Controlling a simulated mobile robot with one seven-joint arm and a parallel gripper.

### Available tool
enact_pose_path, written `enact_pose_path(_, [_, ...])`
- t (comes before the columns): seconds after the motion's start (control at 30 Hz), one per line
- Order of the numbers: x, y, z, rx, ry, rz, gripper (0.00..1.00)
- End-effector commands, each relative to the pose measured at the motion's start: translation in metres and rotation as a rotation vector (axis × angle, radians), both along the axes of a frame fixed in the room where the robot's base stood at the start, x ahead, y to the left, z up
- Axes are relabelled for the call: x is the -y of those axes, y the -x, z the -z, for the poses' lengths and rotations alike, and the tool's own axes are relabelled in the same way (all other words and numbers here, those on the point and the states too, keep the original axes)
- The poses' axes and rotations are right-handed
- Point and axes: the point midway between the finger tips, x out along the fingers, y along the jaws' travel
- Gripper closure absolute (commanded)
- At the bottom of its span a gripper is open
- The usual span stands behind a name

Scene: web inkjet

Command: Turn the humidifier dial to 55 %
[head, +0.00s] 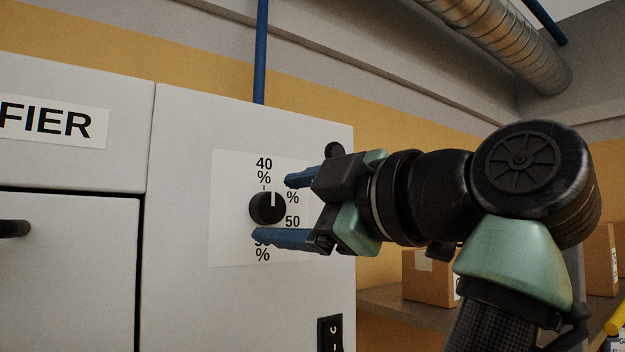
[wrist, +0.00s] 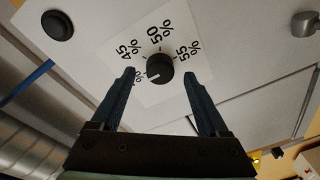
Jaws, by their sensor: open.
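The humidifier dial (head: 267,207) is a round black knob with a white pointer line on a white label plate (head: 228,240). The pointer is at the 40 % mark. In the wrist view the dial (wrist: 159,66) lies between my fingertips, with 45, 50 and 55 % printed around it; the 40 % label is partly hidden by a finger. My gripper (head: 272,210) is open, its blue fingers above and below the dial in the head view. In the wrist view my gripper (wrist: 159,76) shows a gap on each side of the dial. The lower finger partly covers the 55 % label in the head view.
A black rocker switch (head: 330,333) is low on the humidifier's light grey panel (head: 200,130). A round black button (wrist: 57,25) is near the label plate. A dark handle (head: 14,228) is at the left. Cardboard boxes (head: 430,275) stand on a shelf behind my arm.

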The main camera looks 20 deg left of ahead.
Motion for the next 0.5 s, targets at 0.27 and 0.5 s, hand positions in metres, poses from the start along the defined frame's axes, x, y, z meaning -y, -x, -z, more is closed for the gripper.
enact_pose_path(0.27, [-0.0128,-0.0084,0.0004,-0.001,-0.001,0.001,0.22])
enact_pose_path(0.5, [-0.0128,-0.0084,0.0009,-0.001,-0.001,0.001,0.27])
